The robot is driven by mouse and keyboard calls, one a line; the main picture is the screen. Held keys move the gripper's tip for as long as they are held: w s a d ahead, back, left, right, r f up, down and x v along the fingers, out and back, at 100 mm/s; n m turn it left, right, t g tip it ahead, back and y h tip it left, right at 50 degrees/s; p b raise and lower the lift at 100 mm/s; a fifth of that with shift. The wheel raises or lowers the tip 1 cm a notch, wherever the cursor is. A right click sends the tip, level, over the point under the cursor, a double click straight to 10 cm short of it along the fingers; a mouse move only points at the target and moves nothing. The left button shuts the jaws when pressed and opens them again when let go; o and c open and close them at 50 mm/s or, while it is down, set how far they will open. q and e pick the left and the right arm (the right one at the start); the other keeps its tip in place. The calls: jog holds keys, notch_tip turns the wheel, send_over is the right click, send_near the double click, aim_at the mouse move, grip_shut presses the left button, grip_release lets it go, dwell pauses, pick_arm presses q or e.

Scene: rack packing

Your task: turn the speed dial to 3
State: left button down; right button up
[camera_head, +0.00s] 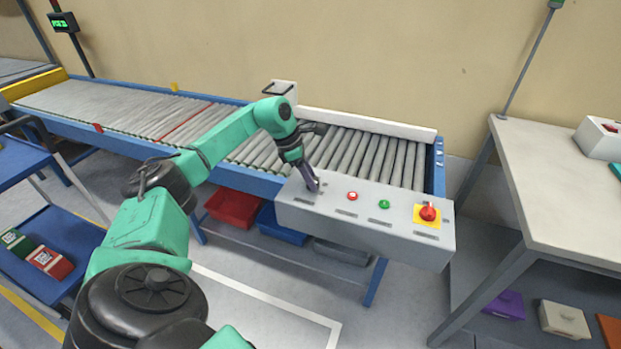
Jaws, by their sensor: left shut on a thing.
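A light grey control panel (330,217) stands at the front right of the roller conveyor. My left gripper (314,186) points down at the panel's left end and is shut on the speed dial there. The fingers hide the dial, so its setting cannot be read. To the right on the panel are a red button (352,196), a green button (384,204) and a red knob (428,212) on a yellow plate. My right gripper is not in view.
The roller conveyor (130,108) runs behind the panel. Below it are a red bin (233,208) and a blue bin (281,226). A table (560,160) stands at right, and a blue cart (70,228) at left. A display (63,22) stands at the back left, too small to read.

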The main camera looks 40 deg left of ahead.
pick_arm(q)
jog(key=shift+w+r+m+h, duration=0.1)
jog(key=shift+m+h, duration=0.2)
jog(key=shift+m, duration=0.7)
jog(key=shift+c, duration=1.7)
grip_release()
jog(key=shift+g, duration=0.3)
jog(key=shift+a, duration=0.1)
jog(key=shift+a+r, duration=0.15)
jog(key=shift+r, duration=0.2)
jog(key=v, duration=1.3)
jog(key=shift+s+r, duration=0.2)
jog(key=shift+r, duration=0.15)
